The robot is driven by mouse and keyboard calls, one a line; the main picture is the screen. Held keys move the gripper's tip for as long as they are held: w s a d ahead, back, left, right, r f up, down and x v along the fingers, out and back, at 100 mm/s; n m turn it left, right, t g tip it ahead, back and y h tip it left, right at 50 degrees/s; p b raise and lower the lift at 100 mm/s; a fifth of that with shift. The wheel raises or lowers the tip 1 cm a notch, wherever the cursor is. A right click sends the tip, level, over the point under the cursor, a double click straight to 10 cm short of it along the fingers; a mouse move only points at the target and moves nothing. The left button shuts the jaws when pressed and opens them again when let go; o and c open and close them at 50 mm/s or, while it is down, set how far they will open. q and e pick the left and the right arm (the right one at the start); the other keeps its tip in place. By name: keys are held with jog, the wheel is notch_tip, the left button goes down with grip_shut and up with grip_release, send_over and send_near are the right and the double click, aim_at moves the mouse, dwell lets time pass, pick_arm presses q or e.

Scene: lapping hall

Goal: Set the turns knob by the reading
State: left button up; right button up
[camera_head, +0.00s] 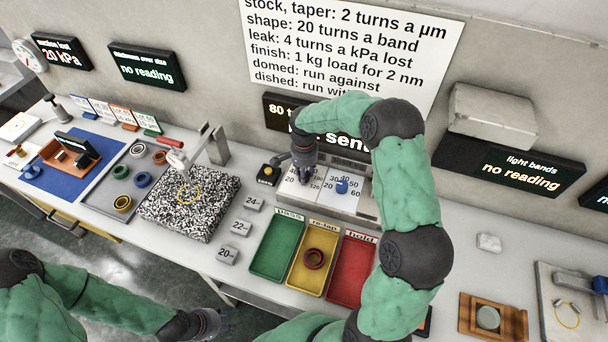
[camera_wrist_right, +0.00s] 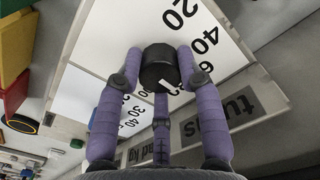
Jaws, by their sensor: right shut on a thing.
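My right gripper (camera_head: 304,178) reaches down to the left dial of the control panel (camera_head: 350,205). In the right wrist view its purple fingers are shut around the black turns knob (camera_wrist_right: 160,66). A white mark shows on the knob; the number it points at is unclear. Numbers 20, 40 and 60 show beside it, with a "turns" label (camera_wrist_right: 240,104). A blue knob (camera_head: 342,186) sits on the right dial. The suction display (camera_head: 62,52) reads 20 kPa lost. The panel display (camera_head: 280,110) starts with "80"; my right arm hides part. My left gripper (camera_head: 212,325) is low at the front, away from the panel.
The wall sign (camera_head: 350,40) gives "leak: 4 turns a kPa lost". A yellow button box (camera_head: 268,174) stands left of the gripper.

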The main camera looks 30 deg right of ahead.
jog(key=shift+w+m+b, duration=0.1)
jog(key=shift+m+b, duration=0.35)
jog(key=shift+m, duration=1.55)
jog(key=shift+r, duration=0.1)
jog(key=o, duration=1.1)
jog(key=shift+o, duration=0.2)
notch_tip(320, 180, up, 12)
